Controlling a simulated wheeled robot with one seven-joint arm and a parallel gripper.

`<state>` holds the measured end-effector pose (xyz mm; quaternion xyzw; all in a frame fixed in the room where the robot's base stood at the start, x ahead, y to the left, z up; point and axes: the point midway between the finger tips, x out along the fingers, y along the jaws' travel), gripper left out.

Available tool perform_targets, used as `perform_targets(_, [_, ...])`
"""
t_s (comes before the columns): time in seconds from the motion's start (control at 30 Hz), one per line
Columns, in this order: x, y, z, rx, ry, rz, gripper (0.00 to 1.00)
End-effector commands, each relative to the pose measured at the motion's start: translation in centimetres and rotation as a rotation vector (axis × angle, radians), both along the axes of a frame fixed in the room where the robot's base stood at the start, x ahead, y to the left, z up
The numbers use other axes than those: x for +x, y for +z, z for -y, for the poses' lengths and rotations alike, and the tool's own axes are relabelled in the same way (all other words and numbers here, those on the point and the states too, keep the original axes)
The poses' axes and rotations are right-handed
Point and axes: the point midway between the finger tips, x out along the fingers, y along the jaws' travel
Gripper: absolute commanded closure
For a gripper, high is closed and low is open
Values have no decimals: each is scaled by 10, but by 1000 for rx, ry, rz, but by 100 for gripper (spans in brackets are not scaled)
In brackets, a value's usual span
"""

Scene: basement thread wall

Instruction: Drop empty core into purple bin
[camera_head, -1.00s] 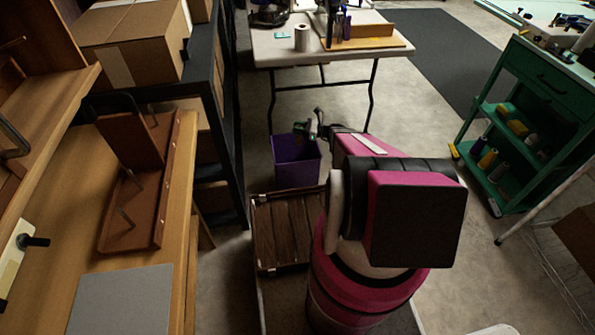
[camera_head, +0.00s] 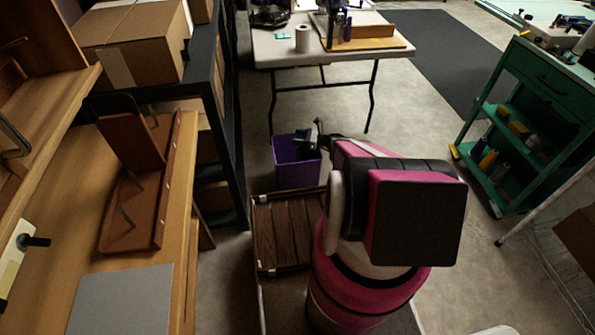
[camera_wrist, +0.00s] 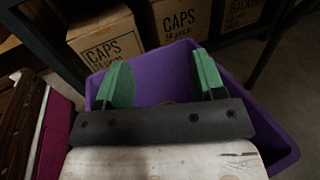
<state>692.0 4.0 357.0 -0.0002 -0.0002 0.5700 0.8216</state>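The purple bin (camera_head: 296,172) stands on the floor in front of the white table; it also fills much of the wrist view (camera_wrist: 262,128). My gripper (camera_wrist: 161,76) is over the bin, with its two green fingers spread wide apart and only purple bin wall visible between them. In the head view my gripper (camera_head: 307,143) is at the bin's top right, partly hidden by my arm. A white roll (camera_head: 303,39) stands upright on the table.
Cardboard boxes (camera_wrist: 107,41) marked "CAPS" sit on the shelf beside the bin. A brown slatted crate (camera_head: 282,232) is in front of the bin. A green cart (camera_head: 540,110) stands at right, with open floor between.

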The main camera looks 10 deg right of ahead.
Motion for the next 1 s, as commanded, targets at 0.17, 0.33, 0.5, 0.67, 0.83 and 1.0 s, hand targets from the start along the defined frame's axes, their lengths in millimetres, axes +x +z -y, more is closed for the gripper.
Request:
perform_targets(0.17, [0, 0, 0, 0, 0, 0, 37])
perform_targets(0.33, [-1, 0, 3, 0, -1, 0, 37])
perform_targets(0.5, [-8, 0, 21, 0, -1, 0, 37])
perform_targets(0.67, [-18, 0, 49, 0, -3, 0, 37])
perform_targets(0.83, [-28, 0, 76, 0, -2, 0, 37])
perform_targets(1.0, [-35, 0, 94, 0, 0, 0, 37])
